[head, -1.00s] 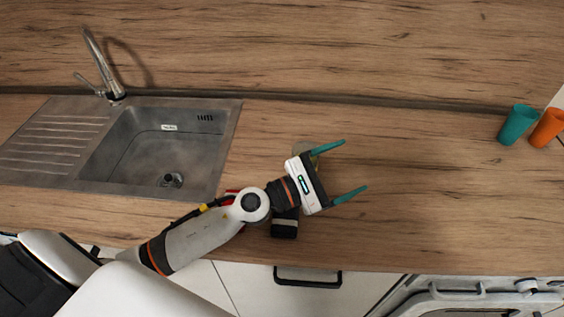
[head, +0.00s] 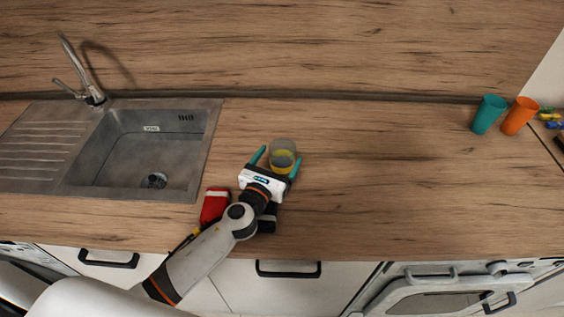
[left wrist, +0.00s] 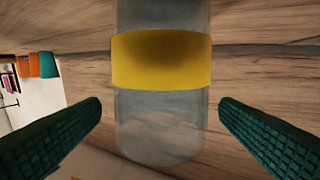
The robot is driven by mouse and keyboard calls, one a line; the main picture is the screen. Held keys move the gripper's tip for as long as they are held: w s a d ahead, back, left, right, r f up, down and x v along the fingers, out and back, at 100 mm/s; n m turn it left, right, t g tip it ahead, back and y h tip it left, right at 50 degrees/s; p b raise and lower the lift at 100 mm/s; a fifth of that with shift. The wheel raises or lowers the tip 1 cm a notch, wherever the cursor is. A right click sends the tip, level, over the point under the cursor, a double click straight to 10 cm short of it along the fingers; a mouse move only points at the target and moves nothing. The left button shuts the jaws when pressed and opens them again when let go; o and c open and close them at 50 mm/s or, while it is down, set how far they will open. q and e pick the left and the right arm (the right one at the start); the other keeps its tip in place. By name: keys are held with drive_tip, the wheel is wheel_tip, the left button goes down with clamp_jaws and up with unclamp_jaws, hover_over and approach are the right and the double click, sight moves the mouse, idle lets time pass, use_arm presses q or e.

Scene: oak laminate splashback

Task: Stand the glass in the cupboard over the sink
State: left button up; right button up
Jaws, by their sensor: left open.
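The glass (head: 283,150) is clear with a yellow band and stands on the wooden counter to the right of the sink. It fills the middle of the left wrist view (left wrist: 162,120). My left gripper (head: 277,162) is open, with its teal fingers on either side of the glass. In the left wrist view, gaps show between the glass and both fingertips (left wrist: 160,105). The cupboard over the sink is not in view. My right gripper is not in view.
The sink (head: 140,150) and tap (head: 92,92) are on the left. A red object (head: 215,205) lies beside my left forearm. A teal cup (head: 489,114) and an orange cup (head: 519,115) stand at the far right. The counter between is clear.

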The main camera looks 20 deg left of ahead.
sight(287, 144)
use_arm(q)
drive_tip(key=shift+w+d+r+p, duration=0.1)
drive_tip(key=shift+w+r+p, duration=0.1)
drive_tip(key=shift+w, duration=1)
drive_tip(key=shift+w+d+r+p, duration=0.1)
drive_tip(key=shift+w+p, duration=0.05)
drive_tip(key=shift+w, duration=1)
